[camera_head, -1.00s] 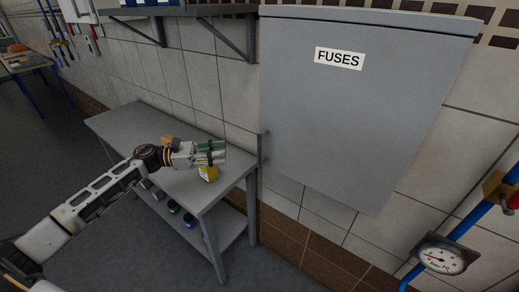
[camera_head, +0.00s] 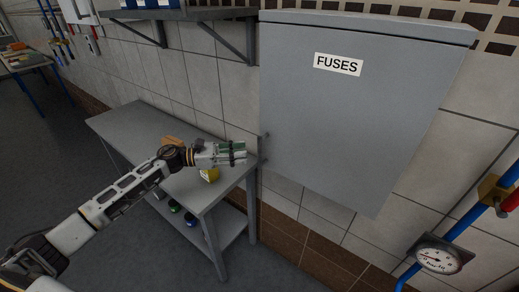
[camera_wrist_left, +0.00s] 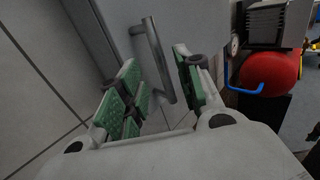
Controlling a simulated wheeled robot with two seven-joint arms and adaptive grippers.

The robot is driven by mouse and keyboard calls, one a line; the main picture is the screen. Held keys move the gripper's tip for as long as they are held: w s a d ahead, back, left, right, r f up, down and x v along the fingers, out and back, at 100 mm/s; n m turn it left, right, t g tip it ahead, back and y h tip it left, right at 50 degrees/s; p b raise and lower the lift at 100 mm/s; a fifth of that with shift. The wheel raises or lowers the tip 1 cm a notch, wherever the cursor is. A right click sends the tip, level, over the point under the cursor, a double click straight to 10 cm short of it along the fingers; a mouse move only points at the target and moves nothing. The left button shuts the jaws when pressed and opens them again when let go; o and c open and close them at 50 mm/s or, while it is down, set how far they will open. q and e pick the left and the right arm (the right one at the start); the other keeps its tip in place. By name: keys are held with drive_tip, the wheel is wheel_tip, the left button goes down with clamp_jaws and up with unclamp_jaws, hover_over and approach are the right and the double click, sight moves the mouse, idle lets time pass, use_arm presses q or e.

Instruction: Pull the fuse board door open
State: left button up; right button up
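The grey fuse board door (camera_head: 350,115), labelled FUSES, looks closed on the wall. Its bar handle (camera_head: 265,150) stands out at the lower left edge. My left gripper (camera_head: 244,153) is just left of the handle with its fingers pointing at it. In the left wrist view the gripper (camera_wrist_left: 158,75) is open, its green pads apart. The handle (camera_wrist_left: 155,55) shows upright, slightly tilted, in the gap between the fingers. The fingertips look close to the handle, but I cannot tell whether they touch it. My right gripper is not in view.
A grey workbench (camera_head: 125,120) with a yellow item (camera_head: 209,175) stands below my left forearm. A wall shelf (camera_head: 180,13) is at upper left. A pressure gauge (camera_head: 438,260) on blue piping is at lower right. A red tank (camera_wrist_left: 270,72) shows in the wrist view.

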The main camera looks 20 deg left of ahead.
use_arm(q)
drive_tip(key=p, duration=0.2)
hover_over(260, 169)
drive_tip(key=a, duration=0.2)
drive_tip(key=shift+x, duration=0.9)
drive_tip(key=shift+c, duration=1)
clamp_jaws()
